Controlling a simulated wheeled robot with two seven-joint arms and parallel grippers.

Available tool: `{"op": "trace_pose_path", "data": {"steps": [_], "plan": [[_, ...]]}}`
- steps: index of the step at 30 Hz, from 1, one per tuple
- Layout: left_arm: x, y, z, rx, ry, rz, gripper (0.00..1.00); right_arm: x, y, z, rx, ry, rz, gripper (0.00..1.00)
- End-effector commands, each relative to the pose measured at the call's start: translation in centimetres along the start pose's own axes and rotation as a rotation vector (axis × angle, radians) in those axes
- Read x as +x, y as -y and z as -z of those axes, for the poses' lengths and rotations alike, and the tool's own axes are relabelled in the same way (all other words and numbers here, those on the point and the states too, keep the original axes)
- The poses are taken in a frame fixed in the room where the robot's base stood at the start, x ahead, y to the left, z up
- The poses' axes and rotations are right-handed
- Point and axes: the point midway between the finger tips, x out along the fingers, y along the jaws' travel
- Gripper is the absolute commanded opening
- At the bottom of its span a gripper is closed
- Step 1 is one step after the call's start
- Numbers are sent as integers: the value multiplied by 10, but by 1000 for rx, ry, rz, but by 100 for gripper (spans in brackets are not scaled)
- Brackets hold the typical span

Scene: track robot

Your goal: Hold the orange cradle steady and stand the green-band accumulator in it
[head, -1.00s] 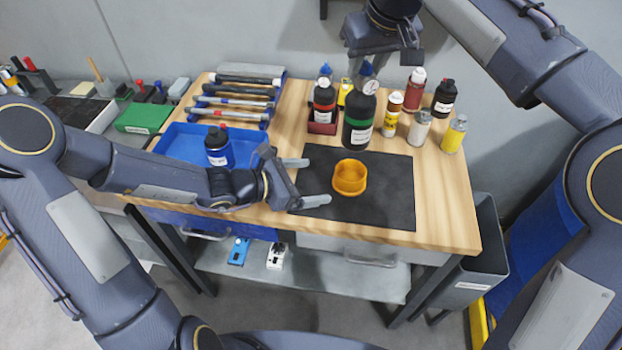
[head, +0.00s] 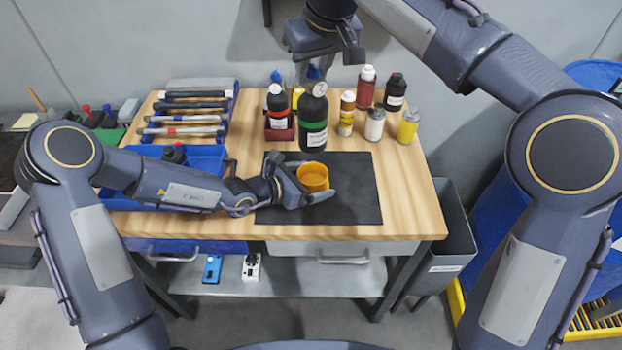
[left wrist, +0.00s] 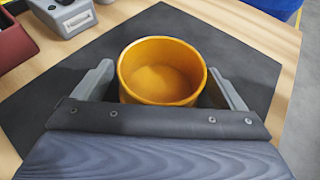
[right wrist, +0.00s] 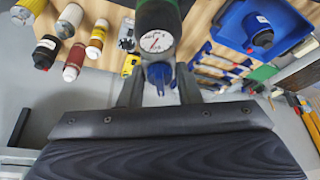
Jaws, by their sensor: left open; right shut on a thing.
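The orange cradle (head: 313,178) is an empty round cup on the black mat; it also shows in the left wrist view (left wrist: 162,72). My left gripper (head: 308,190) is open, with one finger on each side of the cradle. In the left wrist view small gaps seem to show between fingers (left wrist: 165,90) and wall. The green-band accumulator (head: 313,112) is a dark upright bottle with a gauge and blue top. My right gripper (right wrist: 158,85) is shut on its blue top, holding it above the back of the mat, behind the cradle. The right fingertips are partly hidden in the head view.
A red-band accumulator (head: 277,103) stands in a red cradle (head: 280,133) just left of the held one. Several bottles and cans stand at the back right, including a yellow can (head: 408,127). A blue tray (head: 208,155) lies left. The mat's right part (head: 357,185) is clear.

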Motion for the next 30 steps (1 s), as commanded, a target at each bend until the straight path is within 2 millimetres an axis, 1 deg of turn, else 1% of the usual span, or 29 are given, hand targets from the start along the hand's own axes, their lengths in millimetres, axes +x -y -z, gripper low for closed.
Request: {"op": "trace_pose_path", "data": {"steps": [8, 11, 19, 20, 21, 27, 29, 30], "plan": [[1, 0, 0, 0, -1, 0, 92, -2, 0, 1, 0, -4, 1, 0], [1, 0, 0, 0, -1, 0, 80, -2, 0, 1, 0, -4, 1, 0], [1, 0, 1, 0, -2, 0, 45, -2, 0, 1, 0, -4, 1, 0], [1, 0, 1, 0, -2, 0, 43, -2, 0, 1, 0, -4, 1, 0], [1, 0, 1, 0, -3, 0, 64, -2, 0, 1, 0, -4, 1, 0], [1, 0, 2, -1, -5, 0, 39, -2, 0, 1, 0, -4, 1, 0], [1, 0, 2, -1, -6, 0, 39, 0, 0, 0, -1, -3, 1, 0], [1, 0, 3, -2, -6, 0, 39, 4, 0, -2, -5, -2, 1, 0]]}}
